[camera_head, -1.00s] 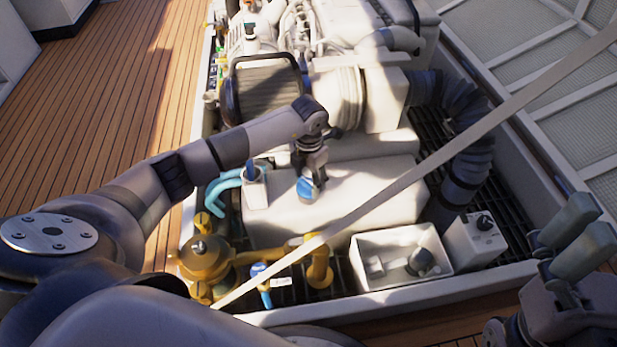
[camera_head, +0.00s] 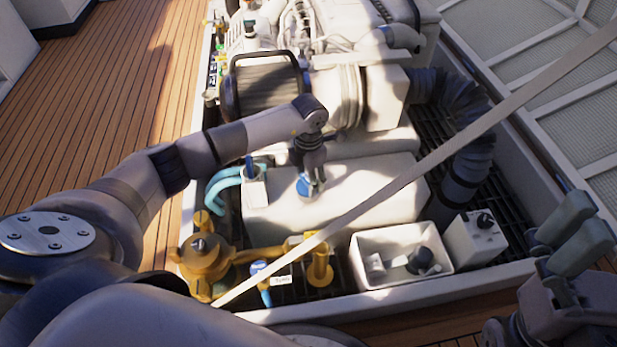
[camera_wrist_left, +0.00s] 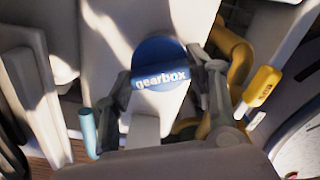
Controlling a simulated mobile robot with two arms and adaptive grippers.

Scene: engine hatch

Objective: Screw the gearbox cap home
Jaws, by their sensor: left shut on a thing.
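The blue gearbox cap (camera_head: 304,187) is on top of the white gearbox housing (camera_head: 345,205) in the head view. In the left wrist view the cap (camera_wrist_left: 158,62) shows its "gearbox" label nearly level. My left gripper (camera_head: 309,178) points down over it, shut on the cap with one finger on each side, as the left wrist view shows (camera_wrist_left: 165,82). The thread and the seat under the cap are hidden. My right gripper (camera_head: 578,232) is at the right edge, its two fingers apart and nothing between them.
A white tray (camera_head: 365,280) with a dark part inside stands in front of the housing. Yellow piping (camera_head: 205,258) and a blue-handled valve (camera_head: 261,282) are at the front left. A pale strap (camera_head: 440,162) crosses the view diagonally. A ribbed dark hose (camera_head: 468,155) runs on the right.

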